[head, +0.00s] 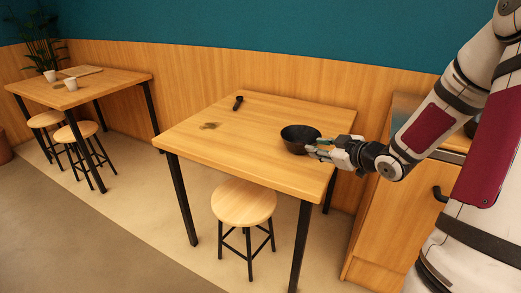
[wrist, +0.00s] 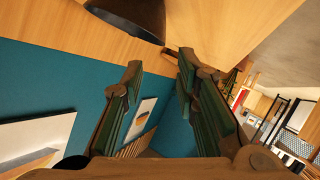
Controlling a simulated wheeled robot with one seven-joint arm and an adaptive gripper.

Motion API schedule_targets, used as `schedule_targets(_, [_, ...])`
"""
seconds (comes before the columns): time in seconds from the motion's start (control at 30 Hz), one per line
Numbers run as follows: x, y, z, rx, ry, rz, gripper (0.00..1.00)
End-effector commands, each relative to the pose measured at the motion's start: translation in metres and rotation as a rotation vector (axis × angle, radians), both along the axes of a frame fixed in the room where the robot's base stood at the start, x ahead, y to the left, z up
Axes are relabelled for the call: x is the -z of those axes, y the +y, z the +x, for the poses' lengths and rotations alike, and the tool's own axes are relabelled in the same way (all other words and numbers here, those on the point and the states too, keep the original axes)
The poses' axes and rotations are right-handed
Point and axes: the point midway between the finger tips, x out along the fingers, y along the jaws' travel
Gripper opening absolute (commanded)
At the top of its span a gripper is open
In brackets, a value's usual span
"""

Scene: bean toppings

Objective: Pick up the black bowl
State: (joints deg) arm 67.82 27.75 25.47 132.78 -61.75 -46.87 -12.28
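The black bowl (head: 299,139) sits upright on the wooden table (head: 222,143), near its right side. In the wrist view the bowl (wrist: 133,14) shows at the top edge, cut off by the frame. My gripper (head: 311,149) is at the bowl's right side in the head view, with its fingers pointing toward the bowl. In the wrist view my gripper (wrist: 160,62) has its two fingers apart with a clear gap and nothing between them. The bowl lies beyond the fingertips there. Whether a finger touches the rim cannot be told.
A small dark object (head: 238,103) lies near the table's back edge, and a brown patch (head: 209,126) is at its left. A round stool (head: 243,203) stands at the table's front. A wooden cabinet (head: 385,225) is at the right. The table's middle is clear.

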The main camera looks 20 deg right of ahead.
Motion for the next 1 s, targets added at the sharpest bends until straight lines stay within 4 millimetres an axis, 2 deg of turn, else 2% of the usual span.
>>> schedule_targets(0.17, [0.007, 0.001, 0.013, -0.01, -0.023, 0.009, 0.28])
schedule_targets(0.5, [0.028, 0.008, 0.068, -0.009, -0.021, 0.009, 0.28])
schedule_targets(0.77, [0.034, 0.01, 0.085, -0.008, -0.02, 0.009, 0.28])
schedule_targets(1.0, [0.046, 0.012, 0.117, -0.009, -0.021, 0.009, 0.28])
